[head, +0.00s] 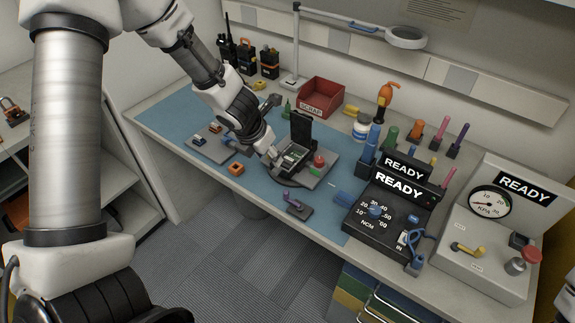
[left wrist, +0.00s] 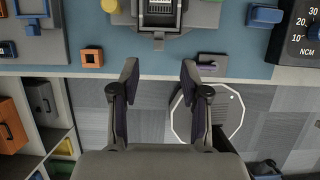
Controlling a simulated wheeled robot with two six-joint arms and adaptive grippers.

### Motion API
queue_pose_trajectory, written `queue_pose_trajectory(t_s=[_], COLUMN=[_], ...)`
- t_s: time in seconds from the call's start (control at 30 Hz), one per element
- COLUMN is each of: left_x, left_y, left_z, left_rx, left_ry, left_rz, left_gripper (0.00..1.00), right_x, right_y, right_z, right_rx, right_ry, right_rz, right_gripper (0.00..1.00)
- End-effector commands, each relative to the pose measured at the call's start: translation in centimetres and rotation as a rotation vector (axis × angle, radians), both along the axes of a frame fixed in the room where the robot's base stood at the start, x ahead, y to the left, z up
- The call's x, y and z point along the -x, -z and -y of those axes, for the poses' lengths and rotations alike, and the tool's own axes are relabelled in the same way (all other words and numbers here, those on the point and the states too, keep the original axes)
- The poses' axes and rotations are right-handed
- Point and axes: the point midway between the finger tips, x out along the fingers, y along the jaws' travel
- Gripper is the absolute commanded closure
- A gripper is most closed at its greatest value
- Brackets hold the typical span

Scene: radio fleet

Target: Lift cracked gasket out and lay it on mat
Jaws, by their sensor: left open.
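An opened radio (head: 293,154) sits in a dark grey fixture on the bench, its black lid standing up behind it. It also shows at the top edge of the left wrist view (left wrist: 160,14). I cannot make out the cracked gasket as a separate piece. The blue mat (head: 180,115) covers the bench top around the fixture. My left gripper (head: 272,158) is near the front side of the radio. In the left wrist view the jaws (left wrist: 160,75) are spread and empty, over the front edge of the bench.
A grey tray (head: 222,155) with small parts and an orange square part (head: 236,169) lie left of the fixture. A purple-handled tool (head: 296,204) lies in front, a red scrap bin (head: 320,97) behind. A black READY torque unit (head: 385,215) stands to the right.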

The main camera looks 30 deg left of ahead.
Motion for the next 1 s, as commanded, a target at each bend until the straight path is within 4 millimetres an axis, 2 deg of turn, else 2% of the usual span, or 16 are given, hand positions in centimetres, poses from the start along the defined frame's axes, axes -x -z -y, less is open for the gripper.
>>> queue_pose_trajectory(t_s=[0.27, 0.43, 0.53, 0.73, 0.77, 0.8, 0.9, 1.0], left_x=[-1.3, -2.3, -2.7, -2.8, -2.8, -2.8, -2.8, -2.8], left_y=[3.4, 6.4, 7.2, 7.0, 7.0, 7.0, 7.0, 7.0], left_z=[0.2, 0.3, 0.4, 0.4, 0.4, 0.4, 0.4, 0.4], left_rx=[-0.001, -0.002, 0.001, 0.002, 0.002, 0.002, 0.002, 0.002], left_ry=[0.001, 0.000, -0.001, -0.001, -0.001, -0.001, -0.001, -0.001], left_rz=[0.005, 0.004, 0.005, 0.005, 0.005, 0.005, 0.005, 0.005], left_gripper=[0.54, 0.54, 0.54, 0.54, 0.61, 0.74, 0.98, 0.98], right_x=[0.0, 0.0, 0.0, 0.0, 0.0, 0.0, 0.0, 0.0], right_y=[2.4, 4.3, 4.6, 4.4, 4.4, 4.4, 4.4, 4.4], right_z=[0.0, 0.0, 0.0, 0.0, 0.0, 0.0, 0.0, 0.0], right_rx=[0.000, 0.000, 0.000, 0.000, 0.000, 0.000, 0.000, 0.000], right_ry=[-0.001, 0.000, 0.000, -0.001, -0.001, -0.001, -0.001, -0.001], right_rz=[0.000, 0.000, 0.000, 0.001, 0.001, 0.001, 0.001, 0.001], right_gripper=[0.60, 0.60, 0.60, 0.60, 0.60, 0.60, 0.60, 0.60])
